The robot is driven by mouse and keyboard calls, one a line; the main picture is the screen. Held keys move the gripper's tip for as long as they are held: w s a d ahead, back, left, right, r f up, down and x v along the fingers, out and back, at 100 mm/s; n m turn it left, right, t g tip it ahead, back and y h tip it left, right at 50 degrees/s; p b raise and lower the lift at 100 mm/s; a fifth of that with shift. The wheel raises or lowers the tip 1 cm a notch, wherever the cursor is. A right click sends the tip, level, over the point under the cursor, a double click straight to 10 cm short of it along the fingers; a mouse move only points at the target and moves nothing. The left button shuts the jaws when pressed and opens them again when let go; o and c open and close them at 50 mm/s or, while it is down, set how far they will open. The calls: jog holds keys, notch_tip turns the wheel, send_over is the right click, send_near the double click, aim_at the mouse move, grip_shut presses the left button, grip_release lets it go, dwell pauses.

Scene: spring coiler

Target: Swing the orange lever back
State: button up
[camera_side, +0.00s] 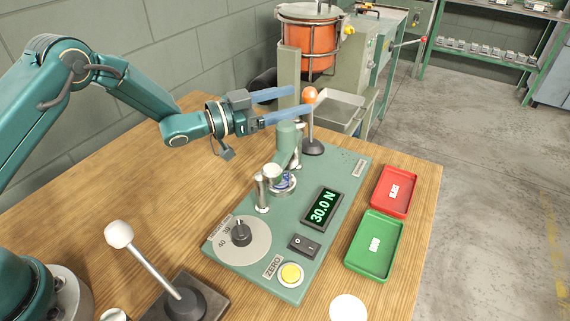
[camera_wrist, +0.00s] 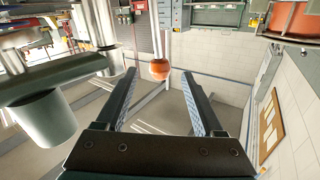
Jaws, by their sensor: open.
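The orange lever knob (camera_side: 309,95) tops a thin upright metal rod with a dark round foot, at the far end of the green tester plate (camera_side: 335,172). My gripper (camera_side: 303,100) is open, with two long blue fingers pointing right towards the knob. The near finger's tip is close to the rod just below the knob; I cannot tell whether they touch. In the wrist view, the orange knob (camera_wrist: 159,70) appears beyond and between the two fingertips (camera_wrist: 158,72), with nothing held. A small coil (camera_side: 284,181) sits on the tester's round seat.
The tester carries a display (camera_side: 322,208) reading 30.0 N, a dial (camera_side: 240,238), a rocker switch (camera_side: 304,245) and a yellow button (camera_side: 291,273). A red tray (camera_side: 407,202) and a green tray (camera_side: 395,256) lie at right. A white-knobbed lever (camera_side: 150,265) stands front left.

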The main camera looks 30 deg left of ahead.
aim_at(303, 97)
jog(key=shift+x, duration=2.35)
grip_shut()
